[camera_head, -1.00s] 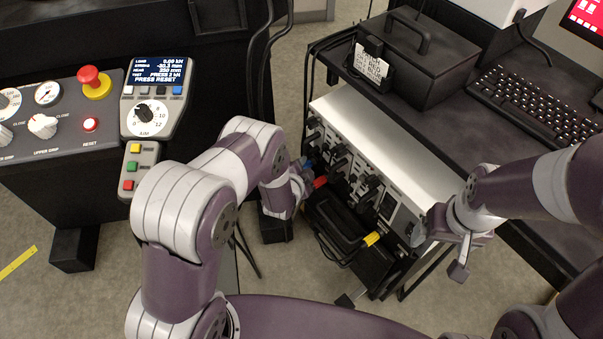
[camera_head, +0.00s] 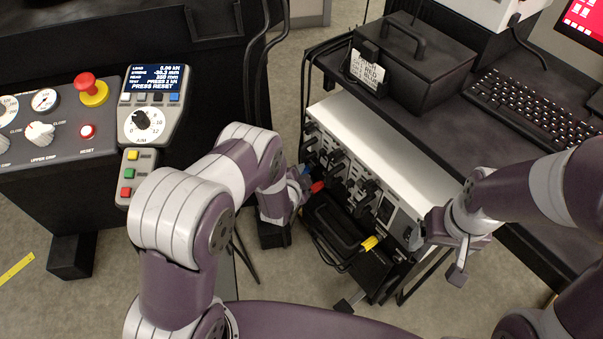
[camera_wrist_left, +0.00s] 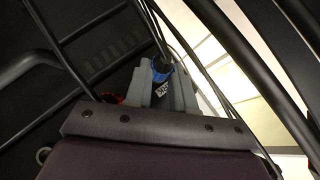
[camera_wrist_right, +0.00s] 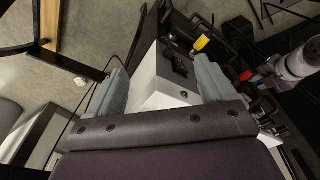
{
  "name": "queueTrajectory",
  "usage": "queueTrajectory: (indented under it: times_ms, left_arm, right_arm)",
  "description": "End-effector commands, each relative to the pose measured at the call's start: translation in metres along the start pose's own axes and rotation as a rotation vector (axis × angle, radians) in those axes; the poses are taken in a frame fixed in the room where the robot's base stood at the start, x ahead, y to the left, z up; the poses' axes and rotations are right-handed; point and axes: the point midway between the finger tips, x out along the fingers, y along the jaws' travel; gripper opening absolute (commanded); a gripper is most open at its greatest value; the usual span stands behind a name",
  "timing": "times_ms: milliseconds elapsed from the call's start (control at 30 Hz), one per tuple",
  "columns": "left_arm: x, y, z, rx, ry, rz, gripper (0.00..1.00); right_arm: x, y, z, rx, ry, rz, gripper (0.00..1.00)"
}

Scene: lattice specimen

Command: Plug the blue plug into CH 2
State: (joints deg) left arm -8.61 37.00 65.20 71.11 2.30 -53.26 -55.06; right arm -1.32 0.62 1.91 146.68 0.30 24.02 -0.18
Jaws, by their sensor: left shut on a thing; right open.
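The blue plug (camera_wrist_left: 162,68) sits between the closed fingers of my left gripper (camera_wrist_left: 160,88) in the left wrist view, its cable running up and away. In the head view the left gripper (camera_head: 301,180) is at the left end of the front of the white-topped unit (camera_head: 380,145). A bit of blue (camera_head: 304,169) shows there. The CH 2 label and socket cannot be made out, nor whether the plug touches the panel. My right gripper (camera_wrist_right: 165,82) is open and empty near the unit's right end; it also shows in the head view (camera_head: 437,255).
A red plug (camera_head: 318,187) is just right of my left gripper, beside several black plugs on the panel. A yellow plug (camera_head: 370,243) is lower right. A black case (camera_head: 335,222) is below the panel. A card (camera_head: 368,70) and a keyboard (camera_head: 535,110) are above.

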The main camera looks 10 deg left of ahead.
Motion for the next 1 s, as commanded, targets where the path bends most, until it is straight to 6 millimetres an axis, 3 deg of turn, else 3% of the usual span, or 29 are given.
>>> queueTrajectory:
  times_ms: [700, 1000]
  left_arm:
    - [-0.008, -0.001, 0.008, -0.001, -0.001, 0.000, 0.00]
    - [-0.027, -0.002, 0.026, -0.001, -0.002, 0.000, 0.00]
  right_arm:
    - [-0.006, 0.000, -0.001, 0.000, 0.000, 0.000, 0.83]
    - [-0.017, 0.000, -0.002, 0.000, 0.000, 0.000, 0.83]
